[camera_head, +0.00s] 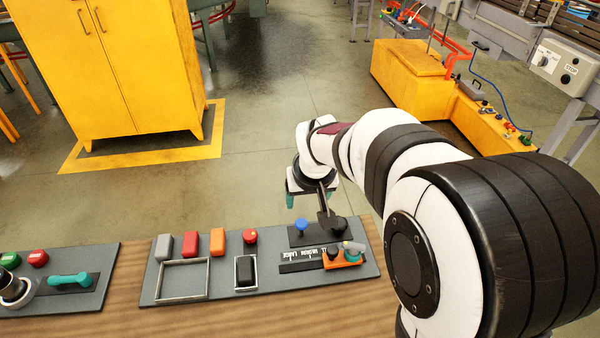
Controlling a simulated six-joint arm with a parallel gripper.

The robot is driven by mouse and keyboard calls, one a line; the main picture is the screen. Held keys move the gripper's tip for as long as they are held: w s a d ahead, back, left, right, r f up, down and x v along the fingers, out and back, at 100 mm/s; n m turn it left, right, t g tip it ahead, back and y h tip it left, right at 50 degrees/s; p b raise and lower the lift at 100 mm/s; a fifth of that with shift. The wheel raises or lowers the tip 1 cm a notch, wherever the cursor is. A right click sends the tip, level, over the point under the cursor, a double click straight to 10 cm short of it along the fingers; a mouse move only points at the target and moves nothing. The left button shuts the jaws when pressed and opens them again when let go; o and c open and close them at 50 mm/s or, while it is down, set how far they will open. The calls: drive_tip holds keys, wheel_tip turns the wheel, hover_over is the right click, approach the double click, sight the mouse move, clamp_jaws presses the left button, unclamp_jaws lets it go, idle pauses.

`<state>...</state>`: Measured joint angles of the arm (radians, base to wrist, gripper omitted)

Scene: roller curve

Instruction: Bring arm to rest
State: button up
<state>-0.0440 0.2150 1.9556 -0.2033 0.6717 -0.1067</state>
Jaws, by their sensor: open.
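My arm reaches in from the right side of the camera_head view. My gripper (306,195) hangs with its teal fingertips pointing down, above the far edge of the right-hand control panel (215,290). The fingers are apart and I see nothing held between them. A dark lever (324,207) stands just in front of the gripper and overlaps it in the picture, so I cannot tell whether they touch. A blue knob (301,225) is just below the gripper on the same panel.
The panel also has grey (163,246), red (190,243) and orange (217,241) blocks, a red button (250,237) and an orange piece (342,259). A second panel (70,297) lies left. A yellow cabinet (115,60) stands beyond open floor.

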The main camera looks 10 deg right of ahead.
drive_tip(key=s+a+r+m+g+y, duration=0.1)
drive_tip(key=s+m+g, duration=0.3)
drive_tip(key=s, duration=2.6)
drive_tip(key=shift+a+m+g+y, duration=0.3)
drive_tip(key=shift+a+m+y, duration=0.15)
drive_tip(key=shift+m, duration=0.35)
